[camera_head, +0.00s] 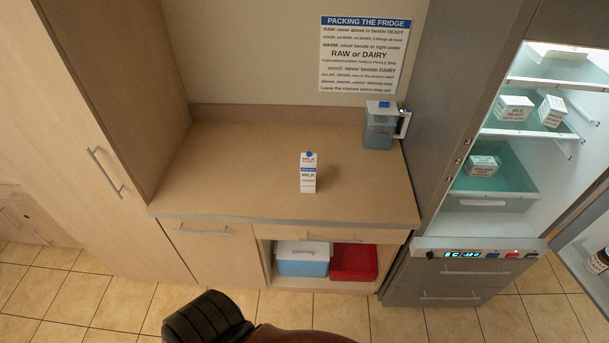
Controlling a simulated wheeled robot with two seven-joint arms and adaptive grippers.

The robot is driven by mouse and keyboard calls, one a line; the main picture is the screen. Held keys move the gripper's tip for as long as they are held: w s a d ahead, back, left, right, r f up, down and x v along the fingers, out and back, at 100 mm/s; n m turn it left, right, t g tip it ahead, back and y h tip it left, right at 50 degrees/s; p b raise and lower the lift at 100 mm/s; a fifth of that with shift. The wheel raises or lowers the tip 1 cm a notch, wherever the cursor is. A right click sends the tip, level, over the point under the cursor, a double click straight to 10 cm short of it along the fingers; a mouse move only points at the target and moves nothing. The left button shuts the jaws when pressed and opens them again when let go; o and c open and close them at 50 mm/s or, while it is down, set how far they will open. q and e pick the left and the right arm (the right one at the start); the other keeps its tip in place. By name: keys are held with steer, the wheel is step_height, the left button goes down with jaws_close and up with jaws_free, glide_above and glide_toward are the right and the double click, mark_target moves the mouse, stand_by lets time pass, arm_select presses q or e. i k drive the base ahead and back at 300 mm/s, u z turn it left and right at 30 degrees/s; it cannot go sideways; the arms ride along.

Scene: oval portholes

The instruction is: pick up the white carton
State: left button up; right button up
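The white carton (308,174) stands upright on the brown countertop (235,175), a little right of its middle. It has a blue cap, a blue band and the word MILK on its front. Nothing touches it. Neither of my grippers shows in the head view, so their state is hidden.
A packing sign (365,55) is on the wall. Counter around the carton is clear.

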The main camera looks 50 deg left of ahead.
mark_target(308, 159)
steer(key=u, duration=0.6)
steer(key=i, duration=0.65)
steer(key=u, duration=0.4)
